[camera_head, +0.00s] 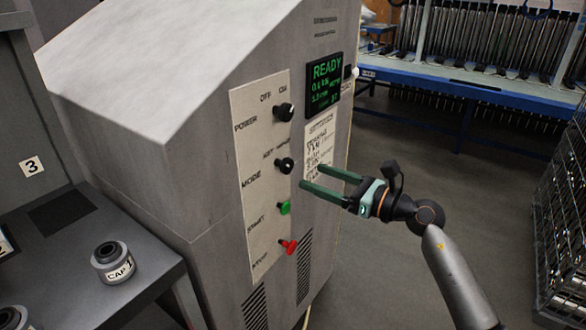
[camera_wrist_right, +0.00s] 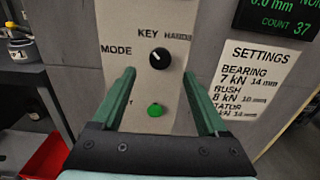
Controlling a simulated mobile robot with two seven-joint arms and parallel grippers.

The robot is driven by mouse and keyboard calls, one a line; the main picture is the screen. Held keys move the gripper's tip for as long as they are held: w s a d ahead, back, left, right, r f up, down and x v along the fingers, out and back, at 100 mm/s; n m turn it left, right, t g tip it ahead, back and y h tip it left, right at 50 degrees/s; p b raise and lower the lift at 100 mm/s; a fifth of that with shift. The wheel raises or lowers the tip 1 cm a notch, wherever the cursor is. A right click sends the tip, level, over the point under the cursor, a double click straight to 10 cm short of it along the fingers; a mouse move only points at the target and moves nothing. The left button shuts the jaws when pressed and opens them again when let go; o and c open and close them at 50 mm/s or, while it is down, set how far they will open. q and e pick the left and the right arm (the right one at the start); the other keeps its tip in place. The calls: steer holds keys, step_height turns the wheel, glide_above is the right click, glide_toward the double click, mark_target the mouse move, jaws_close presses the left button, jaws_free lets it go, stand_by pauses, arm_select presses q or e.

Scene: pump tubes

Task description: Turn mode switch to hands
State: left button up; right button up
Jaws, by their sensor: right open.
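The mode switch (camera_head: 285,165) is a round black knob on the pale control panel, between the power knob and the green button. In the right wrist view the mode switch (camera_wrist_right: 160,58) has a white mark that seems to point up-left, toward the word KEY; the label to its right is partly blurred. My right gripper (camera_head: 311,176) has green fingers, open and empty, pointing at the panel just right of the switch. In the right wrist view the gripper's fingertips (camera_wrist_right: 159,74) lie either side of and slightly below the knob, apparently not touching it. My left gripper is not in view.
The power knob (camera_head: 285,112) is above, the green start button (camera_head: 285,208) and red stop button (camera_head: 290,246) below. A display reading READY (camera_head: 325,85) and a settings sheet (camera_head: 319,140) are to the right.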

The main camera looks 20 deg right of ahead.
mark_target(290, 167)
steer(key=x, duration=0.7)
steer(key=shift+w, duration=0.15)
jaws_close()
stand_by(0.4)
